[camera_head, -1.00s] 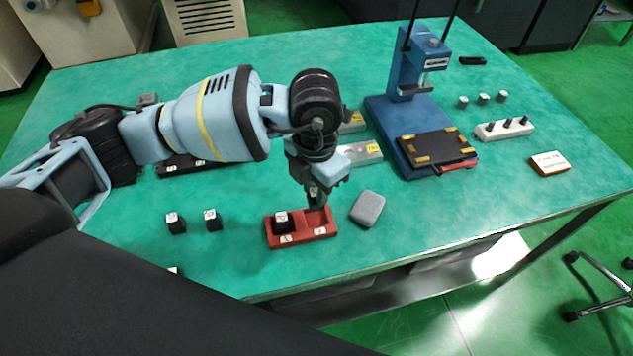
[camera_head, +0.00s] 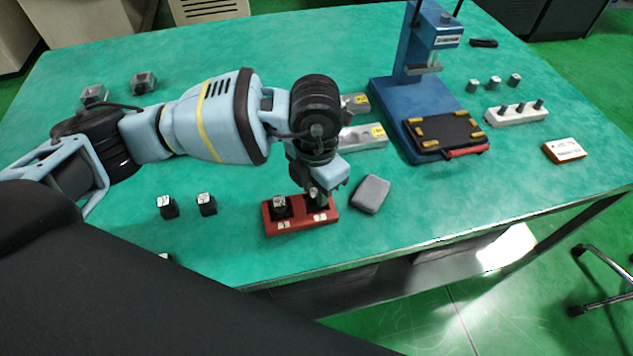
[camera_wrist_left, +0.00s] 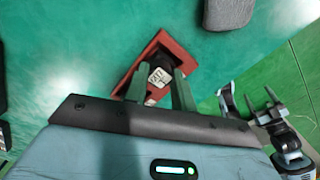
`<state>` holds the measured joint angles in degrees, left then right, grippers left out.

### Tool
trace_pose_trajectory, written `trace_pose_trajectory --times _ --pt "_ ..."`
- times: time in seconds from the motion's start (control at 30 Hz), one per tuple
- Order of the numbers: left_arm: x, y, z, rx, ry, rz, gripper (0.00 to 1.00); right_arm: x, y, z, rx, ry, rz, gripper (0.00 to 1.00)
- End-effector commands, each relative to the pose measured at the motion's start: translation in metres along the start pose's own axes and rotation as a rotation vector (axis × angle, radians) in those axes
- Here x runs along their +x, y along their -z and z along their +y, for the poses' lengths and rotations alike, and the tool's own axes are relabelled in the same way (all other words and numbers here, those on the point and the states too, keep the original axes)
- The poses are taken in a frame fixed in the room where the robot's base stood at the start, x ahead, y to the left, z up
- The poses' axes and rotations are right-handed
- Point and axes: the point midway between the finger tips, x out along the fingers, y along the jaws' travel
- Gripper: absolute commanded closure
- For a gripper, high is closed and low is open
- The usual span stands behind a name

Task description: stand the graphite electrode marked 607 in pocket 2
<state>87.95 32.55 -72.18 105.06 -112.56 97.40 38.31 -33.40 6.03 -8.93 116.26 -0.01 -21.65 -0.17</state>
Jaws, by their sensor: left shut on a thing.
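The red holder (camera_head: 300,226) has two pockets side by side, with number labels on its front. A black electrode (camera_head: 281,208) with a white top label stands in its left pocket. My left gripper (camera_head: 315,192) is over the right pocket, shut on another black electrode (camera_head: 318,203), whose lower part is down in that pocket. The left wrist view shows this electrode's white label (camera_wrist_left: 157,79) between the fingers; its number is too small to read surely. My right gripper (camera_wrist_left: 250,102) shows in the left wrist view, off to the side, fingers apart and empty.
Two loose black electrodes (camera_head: 167,207) (camera_head: 207,205) stand left of the holder. A grey rounded block (camera_head: 371,194) lies close to its right. A blue press (camera_head: 430,80) stands behind. The green table's front edge is close to the holder.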

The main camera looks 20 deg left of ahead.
Motion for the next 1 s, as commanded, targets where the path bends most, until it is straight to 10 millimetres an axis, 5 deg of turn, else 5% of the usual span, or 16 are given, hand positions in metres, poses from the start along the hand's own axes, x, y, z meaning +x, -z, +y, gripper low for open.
trace_pose_trajectory --times 0.8,0.83,1.0 --pt "0.0057 -0.0002 -0.0001 0.000 0.000 -0.001 0.98 0.0019 -0.0056 -0.0001 0.001 0.000 -0.009 0.26" --pt "0.0055 -0.0003 -0.0001 0.000 0.000 -0.001 0.72 0.0018 -0.0055 -0.0001 0.001 0.000 -0.009 0.26" --pt "0.0052 -0.0003 -0.0001 0.000 0.000 -0.001 0.50 0.0018 -0.0052 -0.0001 0.001 0.000 -0.008 0.26"
